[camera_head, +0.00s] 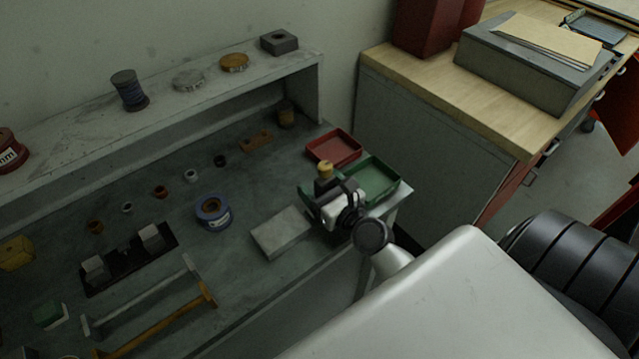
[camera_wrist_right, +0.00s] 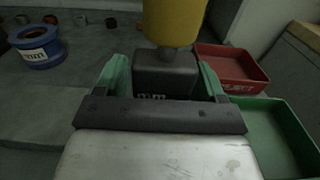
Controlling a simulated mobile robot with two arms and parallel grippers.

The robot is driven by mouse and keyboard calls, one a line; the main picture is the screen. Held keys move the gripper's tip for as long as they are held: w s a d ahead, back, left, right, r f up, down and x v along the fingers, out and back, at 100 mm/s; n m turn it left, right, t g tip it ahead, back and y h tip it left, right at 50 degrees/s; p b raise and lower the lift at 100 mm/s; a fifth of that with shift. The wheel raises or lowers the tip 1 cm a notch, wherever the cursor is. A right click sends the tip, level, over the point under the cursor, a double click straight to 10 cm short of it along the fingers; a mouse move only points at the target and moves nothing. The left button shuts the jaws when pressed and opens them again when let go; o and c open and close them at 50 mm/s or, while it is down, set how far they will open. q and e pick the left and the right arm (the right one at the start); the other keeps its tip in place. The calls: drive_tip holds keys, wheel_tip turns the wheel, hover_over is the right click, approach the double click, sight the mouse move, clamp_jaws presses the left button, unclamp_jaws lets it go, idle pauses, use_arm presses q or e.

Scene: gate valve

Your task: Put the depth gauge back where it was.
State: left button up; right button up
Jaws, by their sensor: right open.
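A dark block with a yellow round top (camera_head: 325,170), which I take to be the depth gauge, stands upright near the right end of the bench. It also shows in the right wrist view (camera_wrist_right: 172,22), with partly covered white lettering on its dark body. My right gripper (camera_head: 322,195) is open, with its green-padded fingers on either side of the dark body in the right wrist view (camera_wrist_right: 163,72). Whether the pads touch it cannot be told. The gripper hides the block's lower part and what is under it. My left gripper is out of view.
A green tray (camera_head: 377,180) and a red tray (camera_head: 334,147) lie close by the right gripper. A flat grey block (camera_head: 282,233) and a blue ring (camera_head: 212,212) are to its left. A black fixture (camera_head: 128,258) and two bar-shaped tools lie farther left. A raised shelf (camera_head: 210,95) runs behind.

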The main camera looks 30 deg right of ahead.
drive_tip(key=shift+r, duration=0.3)
drive_tip(key=s+b, duration=0.1)
drive_tip(key=s, duration=0.2)
drive_tip(key=s+b, duration=0.1)
drive_tip(key=s, duration=0.3)
drive_tip(key=s+b, duration=0.2)
drive_tip(key=s, duration=0.1)
drive_tip(key=shift+s+d+f, duration=0.15)
drive_tip(key=shift+d+f, duration=0.2)
drive_tip(key=shift+d, duration=0.05)
drive_tip(key=shift+s+r+b, duration=0.25)
drive_tip(key=shift+s+b, duration=0.1)
drive_tip(key=shift+s, duration=0.5)
